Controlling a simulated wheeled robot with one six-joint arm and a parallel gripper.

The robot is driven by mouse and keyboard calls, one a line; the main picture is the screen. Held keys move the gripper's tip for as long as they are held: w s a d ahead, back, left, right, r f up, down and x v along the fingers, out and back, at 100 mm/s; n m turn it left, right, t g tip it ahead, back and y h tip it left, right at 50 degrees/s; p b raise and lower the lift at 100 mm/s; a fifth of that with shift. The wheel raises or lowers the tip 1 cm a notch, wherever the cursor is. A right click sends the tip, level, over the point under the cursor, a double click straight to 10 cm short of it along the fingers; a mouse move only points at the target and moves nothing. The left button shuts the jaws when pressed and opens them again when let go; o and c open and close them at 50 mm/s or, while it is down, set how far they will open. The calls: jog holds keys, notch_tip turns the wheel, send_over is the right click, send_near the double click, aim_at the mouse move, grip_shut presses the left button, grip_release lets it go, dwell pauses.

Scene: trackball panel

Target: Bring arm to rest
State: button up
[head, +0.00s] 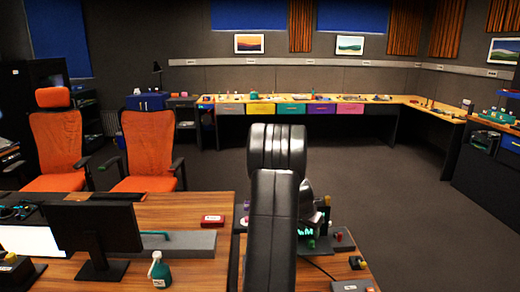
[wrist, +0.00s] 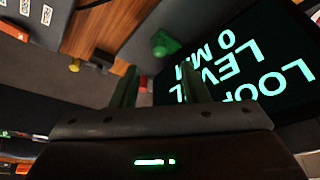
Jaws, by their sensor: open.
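My arm (head: 275,200) rises in the middle of the head view, its black links folded over the desk. The arm hides most of my gripper there. In the wrist view my gripper (wrist: 160,88) is open, with two dark greenish fingers apart and nothing seen between them. Beyond the fingers is a dark screen (wrist: 250,65) with glowing teal letters, tilted in the picture. A green knob or ball (wrist: 163,43) sits on a grey panel (wrist: 195,18) just past the fingers. Whether the fingers touch anything cannot be told.
Small items, including a dark knob (head: 356,262), lie right of my arm. Orange chairs (head: 150,150) stand left. Open floor (head: 400,190) lies right.

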aim_at(312, 240)
jog(key=x, duration=0.6)
jog(key=shift+p, duration=0.4)
jog(key=shift+r, duration=0.2)
